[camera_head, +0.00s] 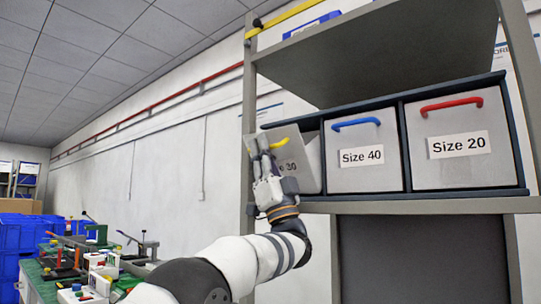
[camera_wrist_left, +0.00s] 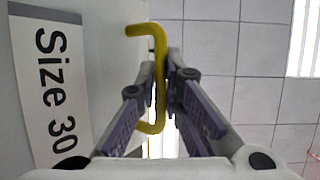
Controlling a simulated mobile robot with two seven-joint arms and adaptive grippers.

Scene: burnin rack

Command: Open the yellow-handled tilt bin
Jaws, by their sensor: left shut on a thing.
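The tilt bin labelled Size 30 (camera_head: 310,181) is at the left end of the rack's bin row. Its front leans outward at the top, out of line with the neighbouring bins, so it stands at least partly open. Its yellow handle (camera_head: 280,143) is partly hidden by my left gripper (camera_head: 263,152). In the left wrist view the yellow handle (camera_wrist_left: 160,60) passes between the fingertips of the left gripper (camera_wrist_left: 168,82), which is shut on it. The Size 30 label (camera_wrist_left: 52,95) runs down the left of that view. My right gripper is not in view.
The blue-handled Size 40 bin (camera_head: 364,172) and red-handled Size 20 bin (camera_head: 460,160) sit flush to the right. A grey shelf (camera_head: 370,55) is above them. At lower left are a green workbench (camera_head: 45,272) with fixtures and blue crates (camera_head: 18,235).

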